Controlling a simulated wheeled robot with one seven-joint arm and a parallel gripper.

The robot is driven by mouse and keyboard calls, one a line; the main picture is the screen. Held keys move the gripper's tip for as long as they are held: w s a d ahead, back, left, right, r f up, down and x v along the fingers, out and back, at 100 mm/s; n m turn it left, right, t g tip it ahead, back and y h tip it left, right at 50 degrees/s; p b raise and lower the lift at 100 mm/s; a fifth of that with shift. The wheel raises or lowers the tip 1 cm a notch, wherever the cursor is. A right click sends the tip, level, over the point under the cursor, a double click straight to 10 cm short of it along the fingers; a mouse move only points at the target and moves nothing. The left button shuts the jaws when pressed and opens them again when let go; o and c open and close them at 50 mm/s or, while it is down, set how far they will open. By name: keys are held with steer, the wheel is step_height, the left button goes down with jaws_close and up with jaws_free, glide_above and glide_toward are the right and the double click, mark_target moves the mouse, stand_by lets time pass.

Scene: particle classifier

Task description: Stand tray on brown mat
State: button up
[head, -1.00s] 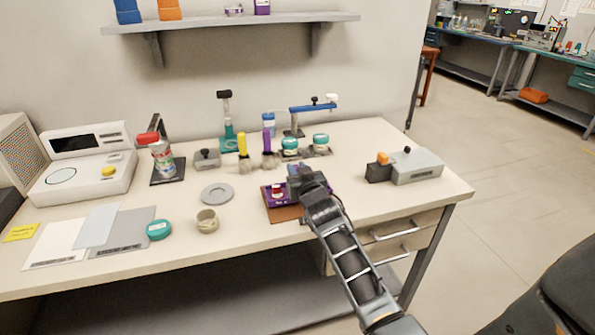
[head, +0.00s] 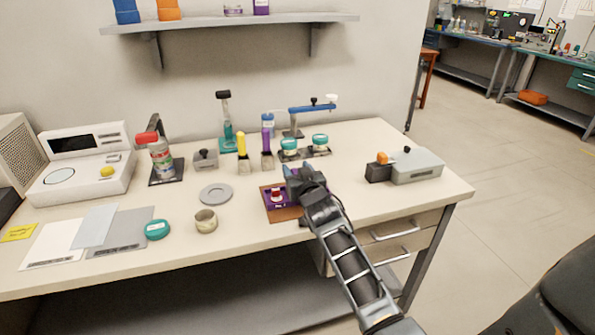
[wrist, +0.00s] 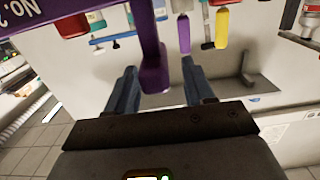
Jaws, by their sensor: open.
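The purple tray (head: 268,199) sits on the brown mat (head: 290,214) near the middle of the bench, with a small red-and-white item (head: 277,195) in it. The tray looks level; my gripper hides its right part. In the wrist view the tray (wrist: 75,6) shows at the top with part of a "NO." label, and its purple handle (wrist: 150,50) reaches down between my fingers. My gripper (wrist: 161,90) is open around the handle, with a clear gap on the right side. In the head view my gripper (head: 293,174) is at the tray's right side.
Yellow-handled (head: 242,145) and purple-handled (head: 267,140) tools stand behind the tray. A grey disc (head: 216,194) and a beige cup (head: 206,221) lie to its left. A grey box (head: 417,166) stands at right; the bench between is clear.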

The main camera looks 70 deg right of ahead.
steer(key=shift+s+f, duration=0.15)
steer(key=shift+f, duration=0.65)
steer(key=shift+r+p, duration=0.6)
steer(key=shift+p, duration=0.25)
steer(key=s+a+f+n+t+y+b, duration=0.15)
steer(key=s+a, duration=0.35)
steer(key=a, duration=0.6)
steer(key=s+a+r+n+t+y, duration=0.1)
steer(key=s+a+n+y, duration=0.3)
steer(key=a, duration=0.7)
steer(key=s+a+f+t+y+b, duration=0.1)
steer(key=s+a+y, duration=0.1)
steer(key=s+a, duration=0.65)
steer(key=s+a+r+n+y, duration=0.4)
steer(key=s+a+r, duration=0.3)
steer(key=s+a, duration=0.4)
steer(key=shift+a+y, duration=0.85)
steer(key=shift+a, duration=0.2)
